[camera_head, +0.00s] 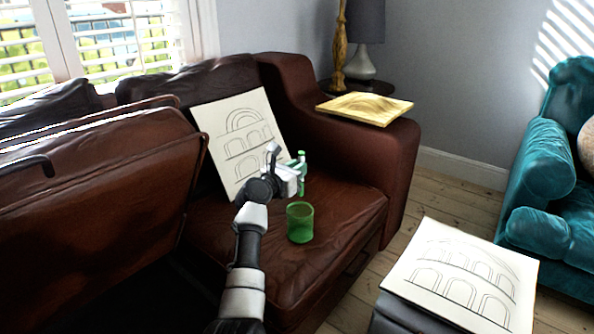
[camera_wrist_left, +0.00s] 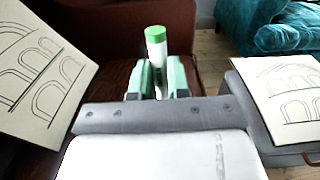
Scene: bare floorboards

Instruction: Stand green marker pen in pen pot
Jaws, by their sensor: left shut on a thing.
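The green marker pen (camera_head: 301,159) has a white barrel and a green cap, clear in the left wrist view (camera_wrist_left: 157,48). My left gripper (camera_head: 297,178) is shut on it, with a fingertip on either side of the barrel in the left wrist view (camera_wrist_left: 160,80). The pen is roughly upright, cap end up. The pen pot (camera_head: 300,224), a green translucent cup, stands upright on the brown sofa seat. In the head view it lies just below the gripper and pen, apart from them. The pot does not show in the left wrist view. My right gripper is in neither view.
A drawing board (camera_head: 239,138) leans against the sofa back behind the gripper. The sofa arm (camera_head: 385,155) carries a yellow board (camera_head: 365,107). Another drawing (camera_head: 461,277) lies on a grey stool at right. The seat (camera_head: 345,215) right of the pot is clear.

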